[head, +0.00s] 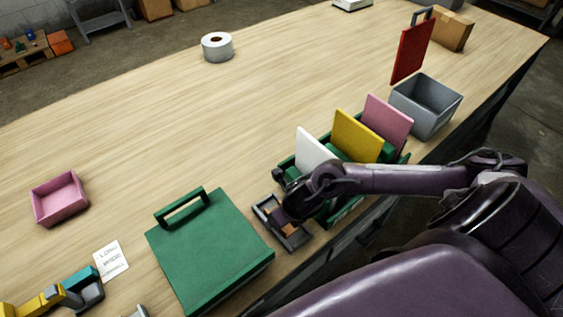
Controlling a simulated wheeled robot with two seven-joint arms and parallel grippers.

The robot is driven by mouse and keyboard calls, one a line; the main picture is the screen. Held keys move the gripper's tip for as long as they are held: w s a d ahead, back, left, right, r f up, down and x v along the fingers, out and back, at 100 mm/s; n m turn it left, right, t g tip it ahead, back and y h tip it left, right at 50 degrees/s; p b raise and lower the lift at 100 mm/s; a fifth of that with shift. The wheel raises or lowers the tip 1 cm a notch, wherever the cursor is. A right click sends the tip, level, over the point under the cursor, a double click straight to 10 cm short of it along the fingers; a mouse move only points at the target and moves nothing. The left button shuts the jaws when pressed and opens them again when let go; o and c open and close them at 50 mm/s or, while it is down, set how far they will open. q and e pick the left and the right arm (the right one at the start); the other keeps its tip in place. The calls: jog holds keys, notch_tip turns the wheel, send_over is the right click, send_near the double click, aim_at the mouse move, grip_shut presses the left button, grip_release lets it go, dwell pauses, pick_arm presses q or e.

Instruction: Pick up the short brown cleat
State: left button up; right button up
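A small brown piece (290,229), which looks like the short brown cleat, shows in a small dark grey tray (299,241) between the green lidded box and the green rack. Part of it is hidden by my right gripper. My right gripper (284,212) comes in from the right and points down at the tray, right over the brown piece. Its fingers are mostly hidden by its own wrist, so I cannot tell whether they are open or touch the piece. My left gripper is not in view.
A green box (210,250) with a handle stands left of the tray. A green rack (400,159) holding white, yellow and pink panels stands close behind my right wrist. A grey bin (427,110) is beyond. A pink tray (60,200) is at left; the table's middle is clear.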

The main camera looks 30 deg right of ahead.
jog(key=shift+f+b, duration=0.15)
jog(key=shift+b, duration=0.15)
dwell(0.4)
jog(key=shift+c, duration=0.3)
jog(key=c, duration=1)
